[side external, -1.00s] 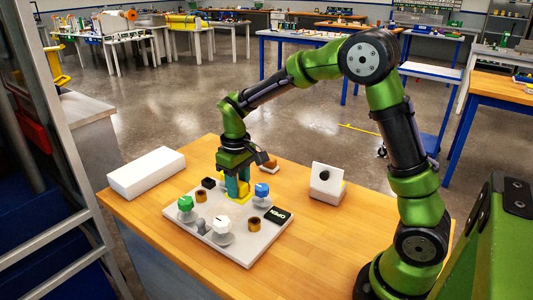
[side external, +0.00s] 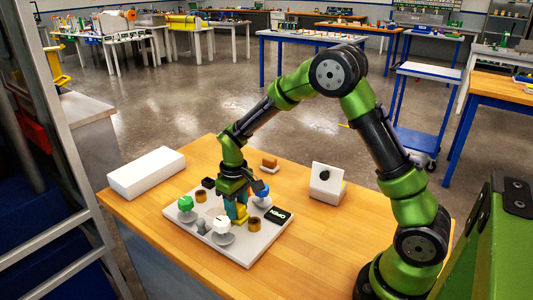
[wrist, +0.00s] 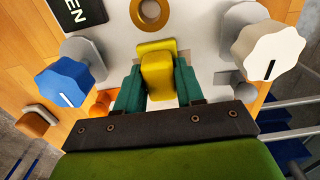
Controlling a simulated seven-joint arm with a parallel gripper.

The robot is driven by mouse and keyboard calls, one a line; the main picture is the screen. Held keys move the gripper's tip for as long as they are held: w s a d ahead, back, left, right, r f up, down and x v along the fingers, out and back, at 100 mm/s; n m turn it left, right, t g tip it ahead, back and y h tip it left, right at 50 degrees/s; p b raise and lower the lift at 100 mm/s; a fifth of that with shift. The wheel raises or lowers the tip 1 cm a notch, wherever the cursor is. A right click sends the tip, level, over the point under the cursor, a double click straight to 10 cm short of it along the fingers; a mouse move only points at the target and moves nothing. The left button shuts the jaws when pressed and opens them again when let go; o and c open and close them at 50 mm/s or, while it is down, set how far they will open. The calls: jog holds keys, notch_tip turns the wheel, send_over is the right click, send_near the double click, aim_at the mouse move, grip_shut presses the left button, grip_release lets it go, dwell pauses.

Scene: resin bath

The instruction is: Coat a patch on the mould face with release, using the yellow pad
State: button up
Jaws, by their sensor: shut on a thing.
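My gripper (side external: 236,208) points down over the grey-white panel (side external: 236,257), its teal fingers shut on the yellow pad (side external: 241,218). In the wrist view the pad (wrist: 157,75) sits between the fingers, with a wider yellow part at its far end. It is at or close above the panel; I cannot tell whether it touches. The pad is between the white knob (side external: 221,225) and the blue knob (side external: 262,190), close to a brass ring (side external: 254,223). A white block with a sloped face and dark spot (side external: 327,187) stands to the right; I cannot tell whether this is the mould face.
The panel also carries a green knob (side external: 185,203), another brass ring (side external: 201,196), a small black block (side external: 208,183) and a black display (side external: 277,215). A long white block (side external: 146,173) lies at left. A small orange-brown block (side external: 269,164) lies behind.

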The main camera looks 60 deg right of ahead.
jog(key=shift+w, duration=4.4)
jog(key=shift+s, duration=5)
jog(key=shift+a, duration=0.35)
jog(key=shift+w+d, duration=0.15)
jog(key=shift+w, duration=4.95)
jog(key=shift+s, duration=5)
jog(key=shift+s+r, duration=0.1)
jog(key=shift+r, duration=3.95)
jog(key=shift+r, duration=0.1)
